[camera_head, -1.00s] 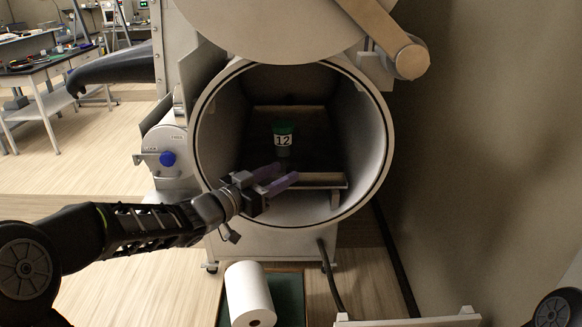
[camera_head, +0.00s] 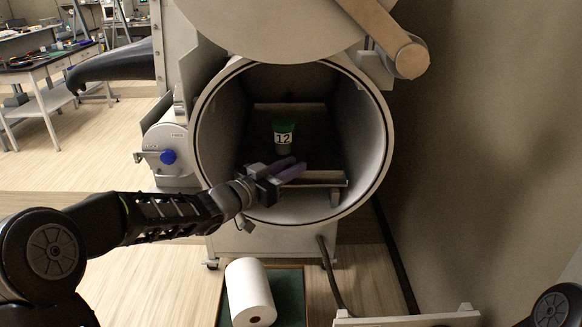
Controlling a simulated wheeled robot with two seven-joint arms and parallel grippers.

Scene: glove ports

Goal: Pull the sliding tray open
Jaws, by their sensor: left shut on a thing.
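The sliding tray (camera_head: 325,180) lies inside the round port chamber, its pale front edge near the chamber's mouth. My left gripper (camera_head: 292,170) reaches into the mouth from the left. Its purple fingers are close together at the left part of the tray's front edge and shut on the tray. The fingers and wrist hide the exact grip. My right gripper is not in view; only a part of my right arm shows at bottom right.
The round port rim (camera_head: 385,150) surrounds the arm's way in. The round door (camera_head: 270,25) is swung up above it. A white paper roll (camera_head: 250,290) lies on a green mat below. A wall (camera_head: 490,140) stands close on the right; floor is open on the left.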

